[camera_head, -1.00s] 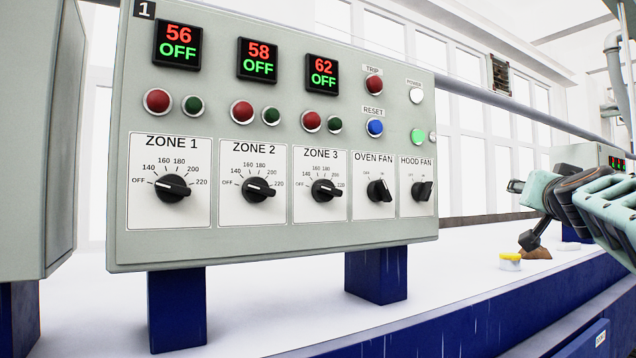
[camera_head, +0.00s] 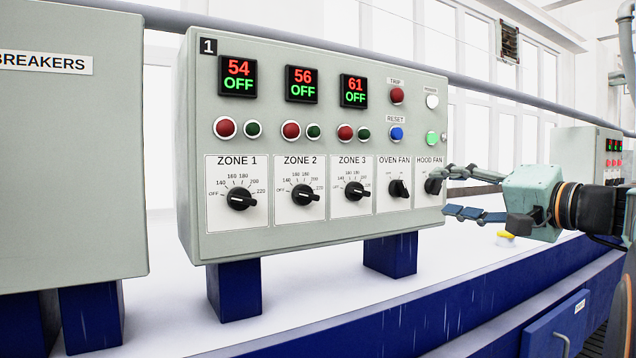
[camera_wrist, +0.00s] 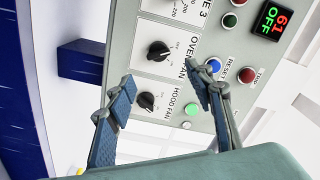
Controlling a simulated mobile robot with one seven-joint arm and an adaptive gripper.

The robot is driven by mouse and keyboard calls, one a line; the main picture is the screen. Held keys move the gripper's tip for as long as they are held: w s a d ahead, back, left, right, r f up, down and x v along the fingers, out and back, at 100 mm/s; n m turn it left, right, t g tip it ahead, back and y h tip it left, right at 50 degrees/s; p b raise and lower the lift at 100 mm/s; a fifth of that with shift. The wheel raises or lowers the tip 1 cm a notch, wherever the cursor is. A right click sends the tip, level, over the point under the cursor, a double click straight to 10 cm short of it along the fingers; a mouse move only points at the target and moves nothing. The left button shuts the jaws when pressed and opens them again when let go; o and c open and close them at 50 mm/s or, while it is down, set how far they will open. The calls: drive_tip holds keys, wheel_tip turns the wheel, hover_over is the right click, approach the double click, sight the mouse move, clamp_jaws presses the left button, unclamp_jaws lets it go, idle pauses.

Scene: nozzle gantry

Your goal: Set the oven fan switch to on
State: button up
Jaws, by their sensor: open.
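The oven fan switch (camera_head: 398,188) is a black rotary knob on a white plate labelled OVEN FAN, low on the grey control panel. It also shows in the wrist view (camera_wrist: 158,50). Its handle stands near upright; its exact setting is too small to read. The hood fan switch (camera_head: 433,186) is just to its right, partly behind a finger in the head view. My gripper (camera_head: 448,192) is open and empty at the panel's right edge, fingers pointing at the panel. In the wrist view its fingers (camera_wrist: 160,75) spread on either side of the fan switches, with the hood fan knob (camera_wrist: 146,100) between them.
Zone knobs (camera_head: 241,199) line the panel's left; red, green and blue buttons (camera_head: 396,134) sit above the switches. A breakers cabinet (camera_head: 70,140) stands at the left. A yellow-topped item (camera_head: 506,238) lies on the white bench below my gripper.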

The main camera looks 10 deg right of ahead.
sight(400, 189)
drive_tip(key=p+x, duration=0.3)
drive_tip(key=x, duration=0.7)
drive_tip(key=shift+w, duration=0.2)
drive_tip(key=shift+f, duration=0.1)
drive_tip(key=shift+c, duration=0.4)
drive_tip(key=c, duration=1.1)
